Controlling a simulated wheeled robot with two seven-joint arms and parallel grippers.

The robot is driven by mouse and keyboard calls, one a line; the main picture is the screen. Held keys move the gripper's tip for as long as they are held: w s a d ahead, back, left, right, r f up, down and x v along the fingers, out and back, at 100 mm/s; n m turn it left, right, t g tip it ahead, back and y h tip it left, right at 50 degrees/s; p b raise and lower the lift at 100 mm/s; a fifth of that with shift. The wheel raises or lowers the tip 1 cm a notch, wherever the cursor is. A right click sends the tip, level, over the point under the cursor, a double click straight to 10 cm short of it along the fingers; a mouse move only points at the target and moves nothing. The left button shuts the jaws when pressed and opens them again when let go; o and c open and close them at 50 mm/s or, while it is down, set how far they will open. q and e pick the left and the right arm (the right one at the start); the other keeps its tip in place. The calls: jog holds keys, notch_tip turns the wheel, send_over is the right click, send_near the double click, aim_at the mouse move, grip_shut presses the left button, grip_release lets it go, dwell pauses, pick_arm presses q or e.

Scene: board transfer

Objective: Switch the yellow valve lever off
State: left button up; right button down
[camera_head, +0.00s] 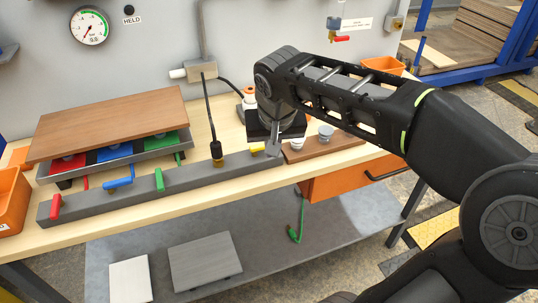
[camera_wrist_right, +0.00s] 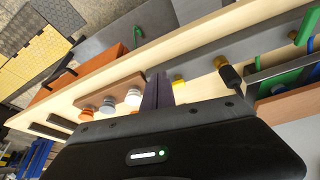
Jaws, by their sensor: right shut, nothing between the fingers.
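A grey manifold bar (camera_head: 120,199) lies along the front of the bench, with red, blue and green levers on it. The yellow valve lever (camera_head: 257,150) shows as a small yellow piece near the bar's right end, partly hidden by my right gripper. It also shows in the right wrist view (camera_wrist_right: 179,83), just beside the fingers. My right gripper (camera_head: 273,148) is shut and empty, its fingertips low at the bar, right of the yellow piece. In the right wrist view the fingers (camera_wrist_right: 157,88) are together; I cannot tell whether they touch the lever. My left gripper is not in view.
A black cable plugs into a brass fitting (camera_head: 217,159) left of the yellow lever. A wooden block with several knobs (camera_head: 325,146) stands right of the gripper. A brown board (camera_head: 110,121) rests over a tray at left. A pressure gauge (camera_head: 89,26) hangs on the wall.

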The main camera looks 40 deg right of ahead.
jog(key=shift+s+v, duration=0.15)
jog(key=shift+v, duration=1.2)
jog(key=shift+s+v, duration=0.1)
jog(key=shift+v, duration=1.25)
jog(key=shift+d, duration=0.15)
jog(key=shift+f, duration=0.1)
